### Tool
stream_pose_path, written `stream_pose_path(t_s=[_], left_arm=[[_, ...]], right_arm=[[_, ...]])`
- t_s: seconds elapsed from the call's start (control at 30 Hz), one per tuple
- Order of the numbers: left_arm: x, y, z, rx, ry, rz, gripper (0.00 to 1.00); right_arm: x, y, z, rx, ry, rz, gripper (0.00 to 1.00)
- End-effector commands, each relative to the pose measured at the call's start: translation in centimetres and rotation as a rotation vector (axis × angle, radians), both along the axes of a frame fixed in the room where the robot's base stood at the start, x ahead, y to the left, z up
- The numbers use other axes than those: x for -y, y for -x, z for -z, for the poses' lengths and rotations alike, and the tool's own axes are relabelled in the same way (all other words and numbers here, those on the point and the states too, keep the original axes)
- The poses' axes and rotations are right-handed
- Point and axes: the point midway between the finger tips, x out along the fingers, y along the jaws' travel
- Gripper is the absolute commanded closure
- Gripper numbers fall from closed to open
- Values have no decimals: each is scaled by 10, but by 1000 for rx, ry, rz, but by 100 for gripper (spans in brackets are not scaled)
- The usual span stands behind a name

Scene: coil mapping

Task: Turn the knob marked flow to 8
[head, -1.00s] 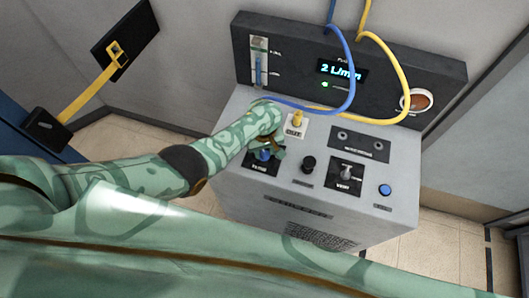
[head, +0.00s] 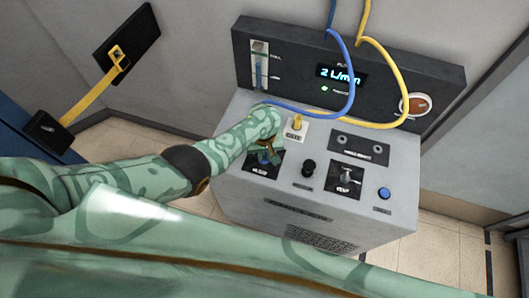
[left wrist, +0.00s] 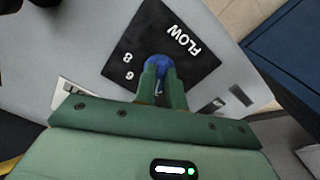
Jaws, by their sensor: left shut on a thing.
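The blue flow knob (left wrist: 157,64) sits on a black plate (left wrist: 177,30) marked FLOW, with the numbers 8 and 6 showing at its left in the left wrist view. My left gripper (left wrist: 159,75) is shut on this knob, with a green finger on each side. In the head view the knob (head: 264,157) is partly hidden under my left gripper (head: 269,150). The knob's pointer is hidden, so I cannot tell its setting from it. The display (head: 341,75) on the dark back panel reads 2 L/min. My right gripper is not in view.
The grey console (head: 300,215) also carries a yellow knob (head: 298,122), a black knob (head: 309,167), a vent switch (head: 346,177) and a blue button (head: 384,193). Blue (head: 352,80) and yellow (head: 400,75) hoses loop over the console's back.

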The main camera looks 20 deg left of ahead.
Motion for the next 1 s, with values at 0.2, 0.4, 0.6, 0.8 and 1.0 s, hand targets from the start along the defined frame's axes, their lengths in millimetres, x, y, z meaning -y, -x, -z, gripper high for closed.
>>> stream_pose_path(t_s=[0.2, 0.4, 0.6, 0.8, 1.0], left_arm=[[0, 1, -1, -3, 1, 192, 100], [-1, 2, 0, -4, 1, 381, 100], [-2, 2, 1, -5, 2, 571, 100], [-3, 2, 1, -5, 2, 761, 100], [-3, 1, 1, -3, 3, 951, 100]], right_arm=[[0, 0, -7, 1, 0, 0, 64], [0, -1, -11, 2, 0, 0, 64], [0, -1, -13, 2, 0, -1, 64], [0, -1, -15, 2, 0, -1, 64], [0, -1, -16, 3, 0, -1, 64]])
